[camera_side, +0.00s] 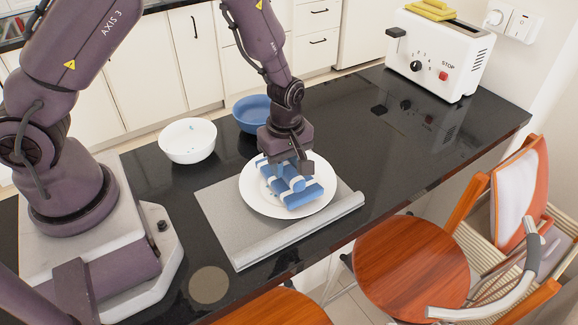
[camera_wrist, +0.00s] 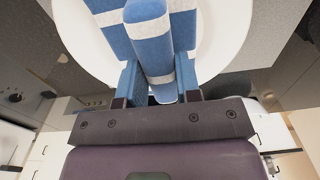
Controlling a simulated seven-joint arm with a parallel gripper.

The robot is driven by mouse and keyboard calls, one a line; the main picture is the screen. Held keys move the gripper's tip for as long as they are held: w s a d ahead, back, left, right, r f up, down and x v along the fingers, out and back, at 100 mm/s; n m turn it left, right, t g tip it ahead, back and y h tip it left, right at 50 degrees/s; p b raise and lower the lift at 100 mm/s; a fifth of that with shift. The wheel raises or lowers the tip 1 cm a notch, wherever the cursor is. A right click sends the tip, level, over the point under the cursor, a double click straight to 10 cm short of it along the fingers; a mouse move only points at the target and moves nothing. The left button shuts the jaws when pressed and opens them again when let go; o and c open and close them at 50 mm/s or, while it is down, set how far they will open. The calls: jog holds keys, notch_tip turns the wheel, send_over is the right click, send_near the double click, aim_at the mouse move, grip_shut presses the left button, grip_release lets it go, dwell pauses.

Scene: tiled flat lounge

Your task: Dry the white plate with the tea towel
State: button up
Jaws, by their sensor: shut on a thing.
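The white plate (camera_side: 263,206) lies on a grey mat (camera_side: 222,216) on the dark counter. The blue-and-white striped tea towel (camera_side: 300,197) is bunched on the middle of the plate. My gripper (camera_side: 290,170) is directly above the plate, shut on the towel. In the wrist view, my gripper (camera_wrist: 152,88) has a fold of the tea towel (camera_wrist: 147,40) between its fingers, with the white plate (camera_wrist: 240,30) behind it. The towel hides the middle of the plate, and whether the plate is wet cannot be told.
A white bowl (camera_side: 187,141) and a blue bowl (camera_side: 252,113) stand behind the plate. A white toaster (camera_side: 438,52) is at the back right. The mat's front edge is rolled. Chairs (camera_side: 412,262) stand at the front right. The counter right of the plate is clear.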

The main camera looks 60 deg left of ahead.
aim_at(270, 177)
jog(key=shift+a, duration=1.95)
jog(key=shift+w+d, duration=1.5)
jog(key=shift+s, duration=3)
jog(key=shift+r, duration=1.45)
jog(key=w+d+r, duration=0.2)
jog(key=r, duration=0.1)
jog(key=w+d+r, duration=0.1)
jog(key=r, duration=0.1)
jog(key=shift+w+d, duration=0.15)
jog(key=shift+f, duration=3.5)
jog(key=shift+f, duration=0.4)
